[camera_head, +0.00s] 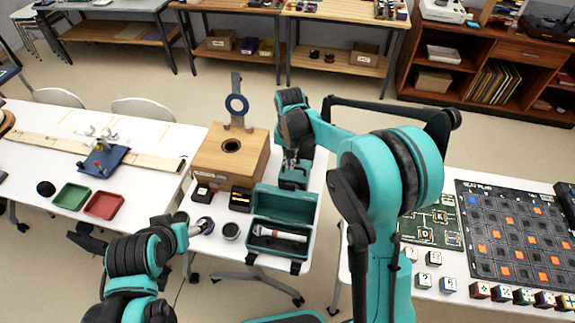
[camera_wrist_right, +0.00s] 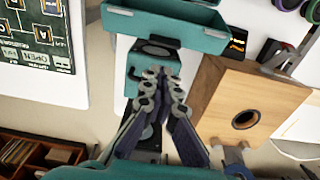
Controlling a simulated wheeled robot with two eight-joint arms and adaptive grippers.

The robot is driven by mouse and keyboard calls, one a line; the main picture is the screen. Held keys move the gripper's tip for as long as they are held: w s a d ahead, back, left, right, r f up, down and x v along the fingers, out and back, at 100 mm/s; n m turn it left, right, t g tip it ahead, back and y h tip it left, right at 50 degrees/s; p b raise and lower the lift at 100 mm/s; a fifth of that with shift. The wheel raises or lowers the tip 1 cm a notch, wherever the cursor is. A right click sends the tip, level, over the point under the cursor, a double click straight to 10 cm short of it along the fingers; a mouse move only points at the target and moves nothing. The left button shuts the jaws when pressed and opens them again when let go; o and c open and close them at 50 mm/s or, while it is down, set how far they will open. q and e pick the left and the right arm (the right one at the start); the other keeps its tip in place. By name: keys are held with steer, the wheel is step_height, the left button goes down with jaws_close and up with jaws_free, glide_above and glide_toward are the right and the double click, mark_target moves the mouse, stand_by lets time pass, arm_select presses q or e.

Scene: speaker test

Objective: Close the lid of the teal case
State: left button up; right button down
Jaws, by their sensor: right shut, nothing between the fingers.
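The teal case (camera_head: 256,228) stands near the front of the middle white table in the head view. Its lid (camera_head: 284,203) stands up open at the back edge, and a grey and red microphone-like item (camera_head: 280,235) lies inside. In the right wrist view the teal lid (camera_wrist_right: 165,30) crosses the top. My right gripper (camera_head: 291,160) is behind the lid, apart from it, shut and empty; its closed fingers show in the right wrist view (camera_wrist_right: 162,78).
A teal block (camera_head: 294,176) is under my right gripper, behind the case. A wooden box (camera_head: 208,158) with a round hole stands left of it. Small black boxes (camera_head: 240,200) and a dark round item (camera_head: 231,230) sit left of the case. A grid board (camera_head: 515,245) lies at right.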

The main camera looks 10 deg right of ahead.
step_height(320, 180, down, 9)
steer(key=shift+w+r+b, duration=0.15)
steer(key=shift+r+b, duration=0.05)
steer(key=shift+b, duration=0.75)
steer(key=shift+r, duration=0.1)
